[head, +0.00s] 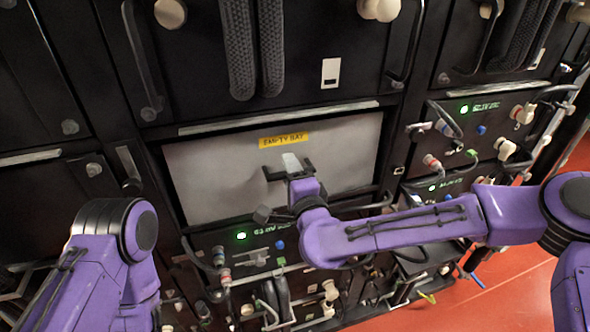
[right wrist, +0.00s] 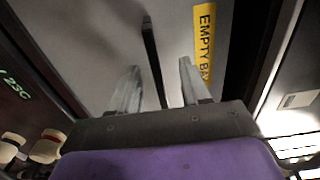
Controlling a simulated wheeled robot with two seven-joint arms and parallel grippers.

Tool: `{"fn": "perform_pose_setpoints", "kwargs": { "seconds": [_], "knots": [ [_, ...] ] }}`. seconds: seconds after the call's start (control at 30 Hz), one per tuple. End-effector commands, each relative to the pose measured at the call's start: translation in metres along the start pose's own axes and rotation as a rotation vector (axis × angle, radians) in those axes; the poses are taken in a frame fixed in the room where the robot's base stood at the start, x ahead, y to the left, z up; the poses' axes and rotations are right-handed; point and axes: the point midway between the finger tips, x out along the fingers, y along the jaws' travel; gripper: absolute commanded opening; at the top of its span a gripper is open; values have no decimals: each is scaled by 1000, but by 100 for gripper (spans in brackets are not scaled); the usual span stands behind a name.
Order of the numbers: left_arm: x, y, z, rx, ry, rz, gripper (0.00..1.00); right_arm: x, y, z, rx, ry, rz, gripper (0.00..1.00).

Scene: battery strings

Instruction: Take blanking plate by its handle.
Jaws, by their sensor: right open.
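The blanking plate (head: 220,180) is a pale grey panel with a yellow "EMPTY BAY" label (head: 283,141), set in the middle of the rack. It also fills the right wrist view (right wrist: 100,30). Its handle (right wrist: 153,55) is a thin dark bar, seen there between the two fingers. In the right wrist view the gripper (right wrist: 160,80) is open, with a finger on each side of the bar and gaps showing. My left gripper is out of view.
Battery modules with green displays, knobs and cables sit below (head: 242,236) and right (head: 465,110) of the plate. Dark modules with upright bar handles (head: 140,60) and thick black hoses (head: 238,50) are above. Red floor (head: 480,305) shows at lower right.

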Motion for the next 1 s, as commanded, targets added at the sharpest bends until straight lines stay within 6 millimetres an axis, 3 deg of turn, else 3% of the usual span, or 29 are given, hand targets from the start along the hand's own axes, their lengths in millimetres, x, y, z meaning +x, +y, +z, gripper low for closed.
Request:
{"fn": "perform_pose_setpoints", "kwargs": {
  "seconds": [0.63,0.8,1.0],
  "knots": [
    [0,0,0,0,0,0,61,6,0,0,0,0,0,47],
    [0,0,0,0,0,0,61,6,0,0,0,0,0,0],
    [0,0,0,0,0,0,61,6,-1,0,0,0,-2,0]
  ]
}}
